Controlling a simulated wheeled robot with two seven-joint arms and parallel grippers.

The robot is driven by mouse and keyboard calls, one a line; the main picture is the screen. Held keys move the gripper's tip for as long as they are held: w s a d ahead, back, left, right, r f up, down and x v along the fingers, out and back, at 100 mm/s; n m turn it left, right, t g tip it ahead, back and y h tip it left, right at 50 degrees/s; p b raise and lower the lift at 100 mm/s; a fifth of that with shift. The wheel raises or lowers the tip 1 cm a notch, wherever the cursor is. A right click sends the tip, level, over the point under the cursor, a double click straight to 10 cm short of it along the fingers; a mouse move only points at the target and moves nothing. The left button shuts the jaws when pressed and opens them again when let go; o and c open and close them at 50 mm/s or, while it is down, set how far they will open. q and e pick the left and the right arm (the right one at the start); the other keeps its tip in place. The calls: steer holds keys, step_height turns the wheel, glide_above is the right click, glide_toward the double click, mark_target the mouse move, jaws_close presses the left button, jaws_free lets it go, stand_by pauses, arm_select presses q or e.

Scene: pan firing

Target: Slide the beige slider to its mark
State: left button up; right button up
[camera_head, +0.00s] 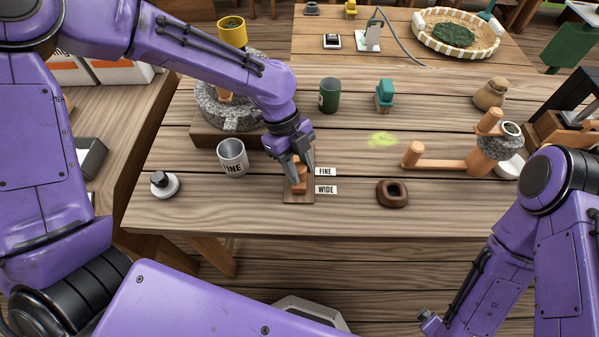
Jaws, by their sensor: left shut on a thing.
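The slider (300,184), a small orange-brown block that matches the task's beige slider, is on a dark wooden base plate (291,199) near the table's front edge. White labels beside the plate read FINE (326,171) and, nearer to me, WIDE (326,189). My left gripper (301,178) reaches down from above and is shut on the slider, its fingers covering part of it. The slider is level with about the WIDE label; its exact alignment is hard to tell. My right gripper (432,322) is low at the bottom right, away from the table; its jaws are unclear.
A metal cup marked FINE (233,157) stands left of the plate, with a stone mill (228,112) behind it. A brown ring-shaped block (392,193) lies to the right. A wooden-handled grinder (485,150) is farther right.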

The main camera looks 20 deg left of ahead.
arm_select(q)
steer(key=shift+w+a+p, duration=0.2)
steer(key=shift+w+p, duration=0.05)
steer(key=shift+w, duration=0.45)
steer(key=shift+w+a+p, duration=0.15)
steer(key=shift+w+p, duration=0.1)
steer(key=shift+w, duration=0.4)
steer(key=o, duration=1.1)
steer(key=shift+o, duration=0.2)
steer(key=v, duration=1)
steer(key=shift+a+r, duration=0.25)
